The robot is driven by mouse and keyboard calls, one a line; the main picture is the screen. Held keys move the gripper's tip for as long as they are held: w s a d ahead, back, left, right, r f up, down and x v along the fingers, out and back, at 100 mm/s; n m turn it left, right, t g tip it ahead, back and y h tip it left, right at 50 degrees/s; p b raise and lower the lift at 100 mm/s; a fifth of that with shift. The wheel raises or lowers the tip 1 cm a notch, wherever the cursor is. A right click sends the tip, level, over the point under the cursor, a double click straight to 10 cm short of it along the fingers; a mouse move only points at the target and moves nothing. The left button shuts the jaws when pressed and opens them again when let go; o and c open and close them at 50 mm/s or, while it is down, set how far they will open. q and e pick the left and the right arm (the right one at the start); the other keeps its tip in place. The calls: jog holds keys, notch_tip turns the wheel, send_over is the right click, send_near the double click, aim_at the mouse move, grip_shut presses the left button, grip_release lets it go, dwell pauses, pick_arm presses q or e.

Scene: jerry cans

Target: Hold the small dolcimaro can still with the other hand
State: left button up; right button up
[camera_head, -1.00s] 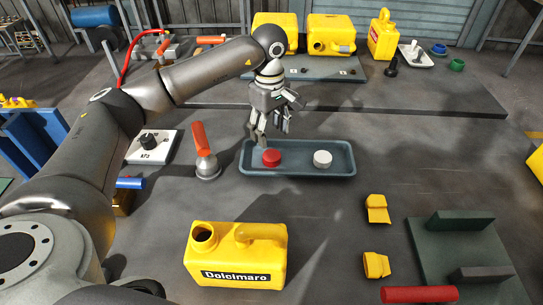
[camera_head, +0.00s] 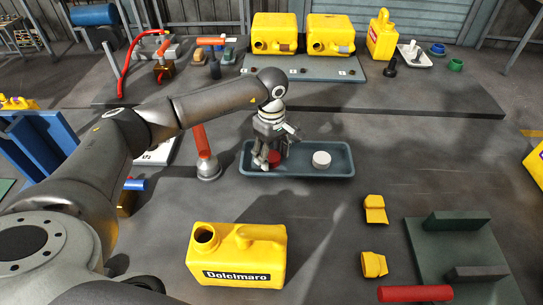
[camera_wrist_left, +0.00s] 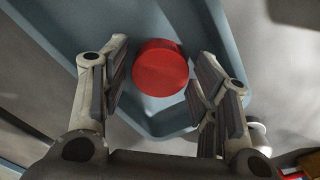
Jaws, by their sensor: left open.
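The small yellow can labelled Dolcimaro (camera_head: 262,262) stands upright on the table at the front, its round mouth open at the upper left and its handle on top. No gripper touches it. My left gripper (camera_head: 269,160) is open over the left end of the blue-grey tray (camera_head: 300,172). In the left wrist view the open fingers (camera_wrist_left: 160,90) stand on either side of a red cap (camera_wrist_left: 160,68), apart from it. The red cap (camera_head: 274,158) is partly hidden by the fingers in the head view. My right gripper is not in view.
A white cap (camera_head: 321,159) lies in the tray's right half. An orange-handled tool (camera_head: 203,150) stands left of the tray. Yellow pieces (camera_head: 374,264) and a red cylinder (camera_head: 415,294) lie at the right front. Larger yellow cans (camera_head: 330,35) stand at the back.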

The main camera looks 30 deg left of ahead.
aim_at(271, 157)
pick_arm(q)
jog(key=shift+f, duration=0.15)
jog(key=c, duration=0.5)
jog(key=shift+r, duration=0.55)
notch_tip(271, 157, up, 2)
jog(key=shift+s+r+b, duration=0.15)
jog(key=shift+r+b, duration=0.1)
jog(key=shift+b, duration=0.3)
jog(key=s+d+r, duration=0.1)
jog(key=s+r, duration=0.2)
jog(key=s, duration=0.1)
jog(key=s+d+r+b, duration=0.1)
jog(key=s+r, duration=0.2)
jog(key=s, duration=0.1)
jog(key=s+d+r+b, duration=0.1)
jog(key=s+d+r, duration=0.1)
jog(key=s, duration=0.3)
jog(key=shift+r, duration=0.75)
